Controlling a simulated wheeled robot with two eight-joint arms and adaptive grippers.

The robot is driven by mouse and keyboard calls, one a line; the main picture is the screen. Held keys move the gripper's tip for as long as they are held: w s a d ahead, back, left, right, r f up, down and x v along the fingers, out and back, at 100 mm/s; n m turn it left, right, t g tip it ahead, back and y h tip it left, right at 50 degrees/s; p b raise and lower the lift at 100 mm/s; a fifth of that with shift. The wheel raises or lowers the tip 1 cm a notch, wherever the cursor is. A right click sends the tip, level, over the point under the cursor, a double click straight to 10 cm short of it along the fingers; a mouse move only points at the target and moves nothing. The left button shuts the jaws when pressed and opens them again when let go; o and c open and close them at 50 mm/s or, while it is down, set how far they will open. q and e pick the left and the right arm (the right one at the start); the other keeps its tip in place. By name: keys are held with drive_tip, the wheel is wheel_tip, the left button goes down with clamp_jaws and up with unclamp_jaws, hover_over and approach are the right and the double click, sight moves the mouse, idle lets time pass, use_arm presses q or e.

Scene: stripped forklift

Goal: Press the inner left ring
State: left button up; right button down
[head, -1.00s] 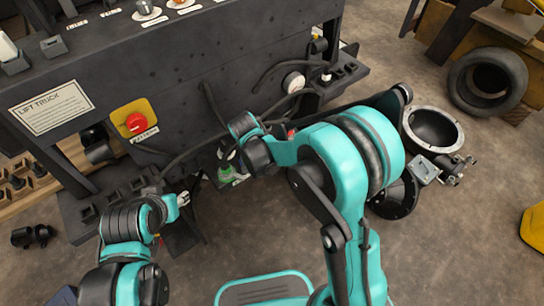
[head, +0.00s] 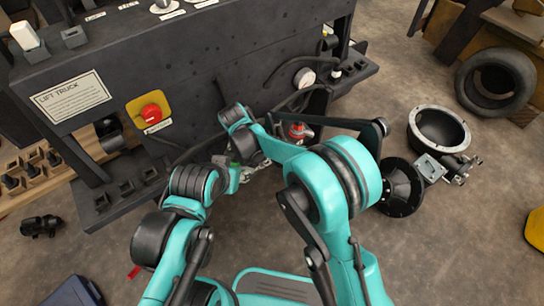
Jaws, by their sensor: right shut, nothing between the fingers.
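The dark grey stripped forklift body (head: 190,72) fills the upper left of the head view. I cannot make out a ring that I can name as the inner left one. My right arm reaches in from the lower right, and its small right gripper (head: 246,174) is low in front of the forklift, below the turquoise wrist. It is shut and holds nothing. My left arm comes in from the lower left and its dark wrist lies close to the left of the right gripper. Its fingers cannot be told apart from the clutter there.
A red button (head: 151,113) on a yellow plate and a Lift Truck label (head: 71,102) are on the forklift's side. Round black and metal parts (head: 440,128) and a tyre (head: 495,82) lie at right.

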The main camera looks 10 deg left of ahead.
drive_tip(key=shift+s, duration=0.15)
use_arm(q)
drive_tip(key=shift+f, duration=0.1)
use_arm(e)
drive_tip(key=shift+s+d, duration=0.1)
drive_tip(key=shift+s, duration=0.6)
drive_tip(key=shift+r, duration=0.1)
